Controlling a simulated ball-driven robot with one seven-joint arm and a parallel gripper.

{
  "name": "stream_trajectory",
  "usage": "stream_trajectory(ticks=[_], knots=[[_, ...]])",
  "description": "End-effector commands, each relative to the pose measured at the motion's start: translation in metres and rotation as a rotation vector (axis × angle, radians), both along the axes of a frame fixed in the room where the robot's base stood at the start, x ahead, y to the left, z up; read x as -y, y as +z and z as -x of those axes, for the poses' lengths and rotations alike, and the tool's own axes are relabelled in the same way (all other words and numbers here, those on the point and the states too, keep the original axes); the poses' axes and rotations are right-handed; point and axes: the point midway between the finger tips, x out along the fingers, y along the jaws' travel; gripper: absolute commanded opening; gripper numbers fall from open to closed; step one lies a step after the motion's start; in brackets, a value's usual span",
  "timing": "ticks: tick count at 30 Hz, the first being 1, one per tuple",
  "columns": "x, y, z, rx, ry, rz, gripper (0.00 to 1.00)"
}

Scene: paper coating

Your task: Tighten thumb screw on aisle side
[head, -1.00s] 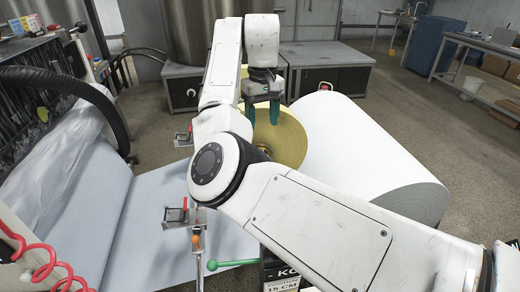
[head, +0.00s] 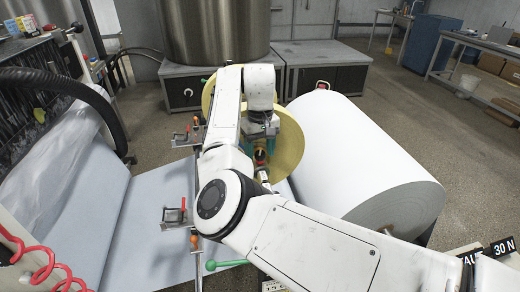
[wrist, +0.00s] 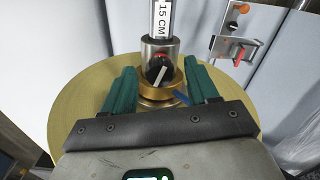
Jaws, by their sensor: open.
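The yellow disc (head: 289,143) stands on a shaft and is partly hidden by my arm in the head view; its broad face also fills much of the wrist view (wrist: 82,112). At its centre is a brass collar (wrist: 164,90) with a silver hub. A dark, reddish knob with a white bar (wrist: 158,74), apparently the thumb screw, sits at the hub; a dark knob also shows in the head view (head: 260,156). My gripper (wrist: 160,70) is open, its green fingers on either side of the knob and collar. Whether they touch cannot be told.
A large white paper roll (head: 365,150) lies right of the disc. A shaft labelled 15 CM (wrist: 162,18) extends beyond the hub. Grey cabinets (head: 325,80) stand behind.

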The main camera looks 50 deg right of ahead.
Motion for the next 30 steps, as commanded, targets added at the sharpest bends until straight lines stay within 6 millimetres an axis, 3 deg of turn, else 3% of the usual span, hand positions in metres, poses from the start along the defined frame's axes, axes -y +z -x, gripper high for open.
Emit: stream_trajectory(ticks=[2,18,30], knots=[[0.0000,0.0001,0.0000,0.000,0.000,0.000,0.56],[0.0001,0.0004,0.0000,0.000,0.000,0.000,0.04],[0.0005,0.0023,0.0003,-0.001,-0.073,0.001,0.03]])
